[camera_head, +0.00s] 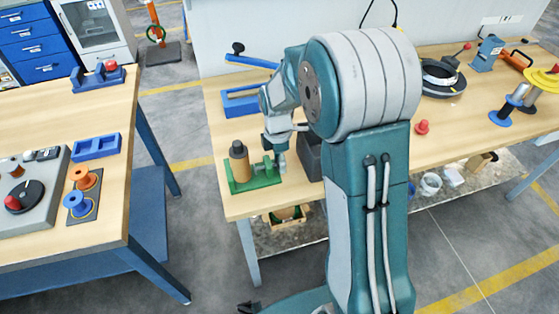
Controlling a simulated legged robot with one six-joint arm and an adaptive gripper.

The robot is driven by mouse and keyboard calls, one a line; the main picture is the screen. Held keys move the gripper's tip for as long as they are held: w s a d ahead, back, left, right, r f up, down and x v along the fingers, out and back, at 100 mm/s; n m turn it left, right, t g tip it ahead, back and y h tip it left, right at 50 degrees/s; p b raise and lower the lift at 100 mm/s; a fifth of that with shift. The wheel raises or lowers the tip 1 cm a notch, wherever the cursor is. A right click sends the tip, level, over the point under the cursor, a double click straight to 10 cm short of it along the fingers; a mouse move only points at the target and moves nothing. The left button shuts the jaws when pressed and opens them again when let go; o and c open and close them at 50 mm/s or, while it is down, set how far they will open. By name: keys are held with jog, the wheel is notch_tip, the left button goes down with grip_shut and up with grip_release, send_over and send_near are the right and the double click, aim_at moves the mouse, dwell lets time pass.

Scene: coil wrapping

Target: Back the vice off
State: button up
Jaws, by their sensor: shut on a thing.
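The green vice (262,182) stands near the front left corner of the right-hand workbench. A tan cylinder with a dark top (239,166) stands upright between its jaws. Whether the jaws press on it cannot be told from here. My gripper (281,162) points down at the right end of the vice, where its screw and handle are. It is shut on the vice handle, which is mostly hidden by the fingers.
A dark grey block (309,157) stands close right of my gripper. A blue tray (245,103) lies behind the vice. A red knob (422,127) and a dark ring (440,78) sit farther right. A second bench (120,200) stands left across a floor gap.

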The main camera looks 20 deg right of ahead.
jog(key=shift+s+t, duration=0.2)
jog(key=shift+t, duration=2.7)
jog(key=o, duration=1.2)
jog(key=shift+f, duration=0.1)
jog(key=shift+c, duration=0.2)
jog(key=v, duration=1.2)
